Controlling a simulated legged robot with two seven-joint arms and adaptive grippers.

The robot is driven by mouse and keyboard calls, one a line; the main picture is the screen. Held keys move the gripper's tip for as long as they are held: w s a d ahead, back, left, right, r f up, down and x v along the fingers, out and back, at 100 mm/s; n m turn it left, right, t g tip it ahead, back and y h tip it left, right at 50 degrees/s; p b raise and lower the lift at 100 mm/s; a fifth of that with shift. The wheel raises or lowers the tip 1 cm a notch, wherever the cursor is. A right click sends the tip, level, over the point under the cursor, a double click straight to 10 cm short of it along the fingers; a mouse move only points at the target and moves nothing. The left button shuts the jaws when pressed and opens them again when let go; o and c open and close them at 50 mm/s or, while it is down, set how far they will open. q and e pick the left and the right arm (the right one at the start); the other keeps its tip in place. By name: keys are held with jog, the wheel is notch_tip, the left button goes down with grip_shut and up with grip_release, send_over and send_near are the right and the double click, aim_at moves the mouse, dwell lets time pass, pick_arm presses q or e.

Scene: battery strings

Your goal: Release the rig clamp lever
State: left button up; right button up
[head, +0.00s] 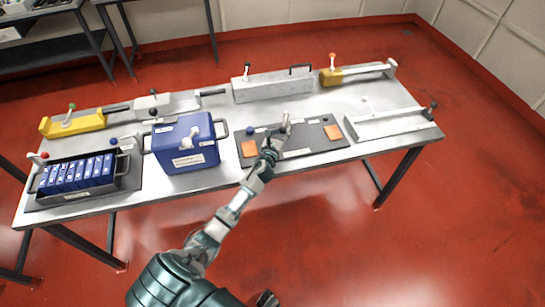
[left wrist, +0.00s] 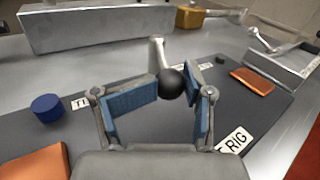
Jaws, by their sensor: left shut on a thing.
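The rig is a dark flat plate (head: 318,131) on the steel table, with a label reading "RIG" (left wrist: 234,140) in the left wrist view. Its clamp lever (left wrist: 157,54) is a light grey arm ending in a black ball knob (left wrist: 172,84). In the head view the lever (head: 286,121) stands up near the plate's middle. My left gripper (head: 270,147) reaches over the plate's front edge. In the left wrist view its blue-padded fingers (left wrist: 175,81) are closed around the knob from both sides. The lever's base is partly hidden. My right gripper does not show.
Orange pads (head: 249,148) (left wrist: 252,81) and a blue round knob (left wrist: 46,108) sit on the plate. A blue box (head: 186,155) stands left of it, a light grey channel fixture (head: 390,124) right, and a long grey block (head: 272,87) behind. Open floor lies in front.

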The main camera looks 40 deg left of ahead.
pick_arm(q)
jog(key=shift+d+p+v, duration=0.15)
jog(key=shift+p+v, duration=0.2)
jog(key=shift+v, duration=0.5)
jog(key=shift+d+p+v, duration=0.2)
jog(key=shift+p+v, duration=0.1)
jog(key=shift+v, duration=0.55)
jog(key=shift+d+p+v, duration=0.15)
jog(key=shift+p+v, duration=0.3)
jog(key=shift+v, duration=0.95)
jog(key=shift+d+p+v, duration=0.15)
jog(key=shift+p+v, duration=0.25)
jog(key=shift+v, duration=0.95)
jog(key=shift+p+v, duration=0.3)
jog(key=shift+v, duration=1.25)
jog(key=shift+d+p+v, duration=0.15)
jog(key=shift+d+v, duration=0.15)
jog(key=shift+v, duration=1.1)
jog(key=shift+d+p+v, duration=0.15)
jog(key=shift+d+v, duration=0.1)
jog(key=shift+v, duration=1.15)
jog(key=shift+w, duration=0.15)
